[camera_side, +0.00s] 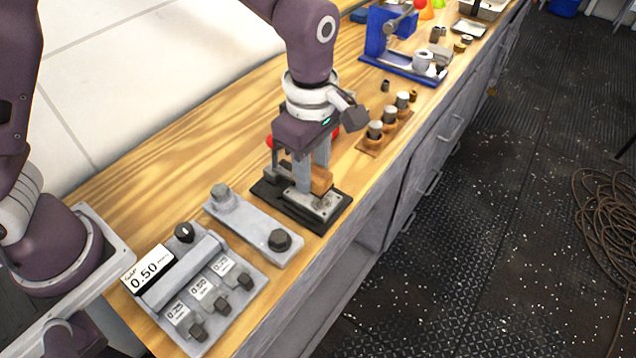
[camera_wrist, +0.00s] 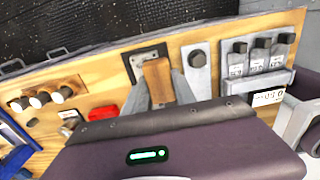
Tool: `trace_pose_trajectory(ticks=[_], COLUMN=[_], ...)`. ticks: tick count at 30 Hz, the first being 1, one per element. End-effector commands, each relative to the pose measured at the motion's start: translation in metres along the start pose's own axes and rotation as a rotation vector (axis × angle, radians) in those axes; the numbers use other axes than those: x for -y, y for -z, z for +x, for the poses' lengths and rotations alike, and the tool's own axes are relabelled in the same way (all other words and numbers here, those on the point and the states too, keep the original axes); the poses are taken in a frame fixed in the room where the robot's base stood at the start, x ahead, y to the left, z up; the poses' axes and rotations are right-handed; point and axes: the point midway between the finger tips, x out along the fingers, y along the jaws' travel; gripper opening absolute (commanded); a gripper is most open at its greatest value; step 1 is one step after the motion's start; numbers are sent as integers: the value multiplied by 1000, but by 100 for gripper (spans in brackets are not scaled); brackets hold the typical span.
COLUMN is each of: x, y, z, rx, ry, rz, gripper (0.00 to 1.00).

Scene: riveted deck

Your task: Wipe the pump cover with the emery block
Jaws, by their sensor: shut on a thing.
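My gripper (camera_side: 311,178) is shut on a tan block, which I take for the emery block (camera_side: 322,181). In the wrist view the emery block (camera_wrist: 157,78) sits between the two grey fingers of my gripper (camera_wrist: 160,88). Below it is a grey metal plate on a black base, likely the pump cover (camera_side: 328,206). In the wrist view the pump cover (camera_wrist: 147,54) shows past the block's far end. The block and fingers hide part of the plate. The block is at or just above the plate; I cannot tell whether they touch.
A grey bar with two bolts (camera_side: 250,228) and a panel with a 0.50 display (camera_side: 147,270) lie to the left. A wooden rack (camera_side: 370,146) of capped cylinders and a blue fixture (camera_side: 400,66) stand to the right. Red parts (camera_wrist: 103,112) are close to my gripper.

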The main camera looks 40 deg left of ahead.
Motion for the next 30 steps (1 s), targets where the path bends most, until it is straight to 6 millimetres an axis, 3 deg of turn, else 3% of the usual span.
trace_pose_trajectory(ticks=[11,30], x=[0,0], y=[0,0], z=[9,65], rx=[-1,-1], ry=[1,2], rz=[0,-1], gripper=[0,0])
